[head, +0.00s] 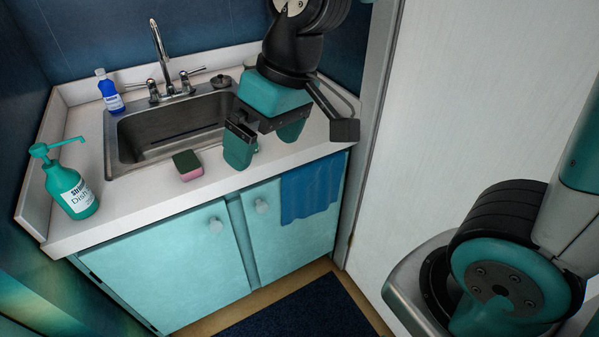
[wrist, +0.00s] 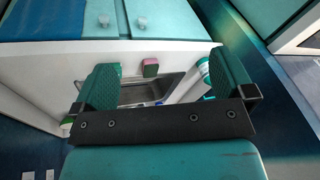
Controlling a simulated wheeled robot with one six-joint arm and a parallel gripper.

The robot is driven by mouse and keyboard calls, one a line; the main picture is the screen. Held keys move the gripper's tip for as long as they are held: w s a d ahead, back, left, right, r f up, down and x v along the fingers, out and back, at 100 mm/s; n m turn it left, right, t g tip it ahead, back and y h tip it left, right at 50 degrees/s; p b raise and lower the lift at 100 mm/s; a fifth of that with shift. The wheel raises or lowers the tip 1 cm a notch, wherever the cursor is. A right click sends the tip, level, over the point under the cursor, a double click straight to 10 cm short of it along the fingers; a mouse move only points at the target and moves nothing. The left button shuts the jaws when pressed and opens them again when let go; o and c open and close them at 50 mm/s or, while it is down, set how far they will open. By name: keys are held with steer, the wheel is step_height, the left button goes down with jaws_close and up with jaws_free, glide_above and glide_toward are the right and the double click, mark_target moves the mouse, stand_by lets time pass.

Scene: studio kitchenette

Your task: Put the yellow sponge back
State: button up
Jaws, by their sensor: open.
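I see no sponge that is clearly yellow. A pink and green sponge (head: 187,165) lies on the counter's front strip, just in front of the sink. It also shows in the wrist view (wrist: 150,68), beyond and between my fingers. My gripper (head: 265,142) is open and empty above the counter at the right front of the sink, to the right of that sponge and apart from it. In the wrist view its two teal fingers (wrist: 166,78) stand wide apart. My arm hides part of the counter's back right.
A metal sink (head: 165,130) with a tall faucet (head: 160,50) fills the counter's middle. A blue bottle (head: 110,92) stands at the back left, a teal soap dispenser (head: 70,185) at the front left. A blue towel (head: 309,190) hangs on the cabinet front. A wall closes the right side.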

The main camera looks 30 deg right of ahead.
steer(key=s+n+g, duration=0.1)
steer(key=s+n, duration=0.1)
steer(key=s, duration=0.8)
steer(key=shift+s+r+y, duration=0.25)
steer(key=shift+r+y, duration=0.15)
steer(key=shift+a, duration=0.1)
step_height(320, 180, up, 4)
steer(key=p, duration=0.3)
steer(key=shift+f+p, duration=0.2)
steer(key=shift+p, duration=0.1)
